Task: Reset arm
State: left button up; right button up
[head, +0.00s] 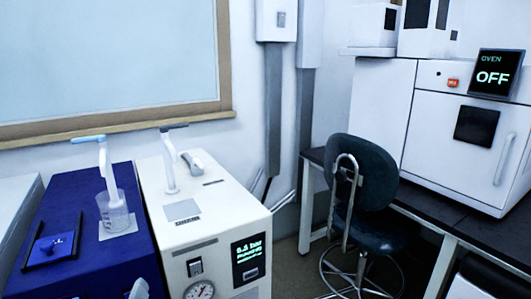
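Neither of my grippers shows in the head view. A blue machine (93,262) stands at the lower left, with a white machine (215,215) right beside it. On the blue machine a white post carries a light blue horizontal arm (88,138) that points left. The post's foot is at a clear beaker (116,218); I cannot tell if it is inside or behind it. On the white machine a similar white post (168,163) carries a dark horizontal arm (174,127).
A dark chair (365,182) stands on the floor before a black-topped bench (470,233). An oven (435,140) with an "OFF" sign (493,76) sits on it. The white machine has a lit screen (249,262) and a dial gauge (200,290). Open floor shows between machine and chair.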

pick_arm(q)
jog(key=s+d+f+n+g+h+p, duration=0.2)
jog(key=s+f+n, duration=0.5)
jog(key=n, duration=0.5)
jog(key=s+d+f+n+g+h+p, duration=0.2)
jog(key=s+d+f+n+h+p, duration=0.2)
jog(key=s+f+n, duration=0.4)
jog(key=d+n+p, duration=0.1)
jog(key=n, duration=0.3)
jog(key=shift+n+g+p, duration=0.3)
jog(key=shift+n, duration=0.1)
